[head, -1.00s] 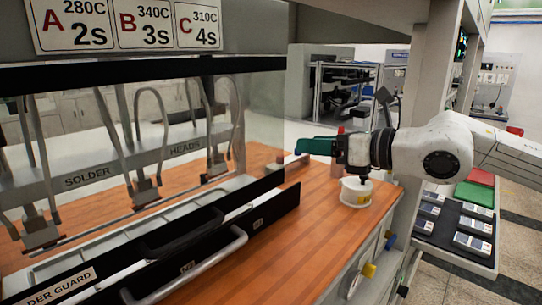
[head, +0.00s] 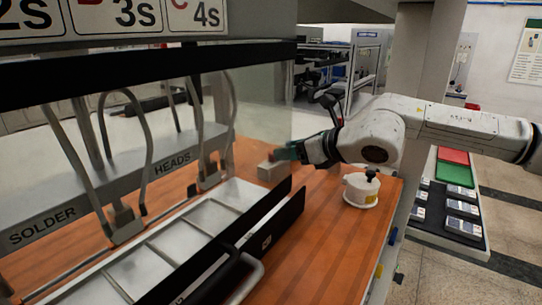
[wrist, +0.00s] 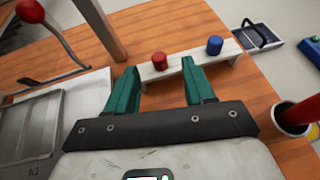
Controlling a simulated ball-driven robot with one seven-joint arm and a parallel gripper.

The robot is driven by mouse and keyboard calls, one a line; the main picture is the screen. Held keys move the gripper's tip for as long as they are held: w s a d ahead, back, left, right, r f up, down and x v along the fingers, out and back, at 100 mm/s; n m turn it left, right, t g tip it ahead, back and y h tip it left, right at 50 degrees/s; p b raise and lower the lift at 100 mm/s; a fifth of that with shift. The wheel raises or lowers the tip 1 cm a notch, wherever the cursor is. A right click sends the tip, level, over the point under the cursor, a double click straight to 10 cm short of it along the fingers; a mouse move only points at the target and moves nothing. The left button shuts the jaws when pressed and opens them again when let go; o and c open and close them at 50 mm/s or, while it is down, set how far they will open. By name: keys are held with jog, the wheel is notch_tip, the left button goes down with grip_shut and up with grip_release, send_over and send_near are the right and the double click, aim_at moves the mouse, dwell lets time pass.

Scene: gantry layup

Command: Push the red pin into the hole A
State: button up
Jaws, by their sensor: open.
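In the wrist view, the red pin (wrist: 159,61) stands upright in a pale raised bar (wrist: 182,66), with a blue pin (wrist: 215,45) to its right. My gripper (wrist: 159,68) has its two green fingers apart, one on each side of the red pin in the picture. I cannot tell whether they touch the bar. In the head view, my gripper (head: 288,152) is over the wooden bench beside a grey block (head: 270,172); the pins cannot be made out there. Hole A cannot be picked out in either view.
A white round pot (head: 360,190) stands on the bench near my arm. A black guard with a rail (head: 215,255) runs along the front of the solder heads (head: 165,165). A lever with a red ball (wrist: 30,10) is at upper left, and a cup (wrist: 288,122) at right.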

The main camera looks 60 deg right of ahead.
jog(key=shift+w+f+p, duration=0.2)
jog(key=shift+w+p, duration=0.2)
jog(key=shift+w, duration=0.15)
jog(key=x, duration=0.2)
jog(key=p+x, duration=0.1)
jog(key=x, duration=0.1)
jog(key=shift+f, duration=0.3)
grip_shut()
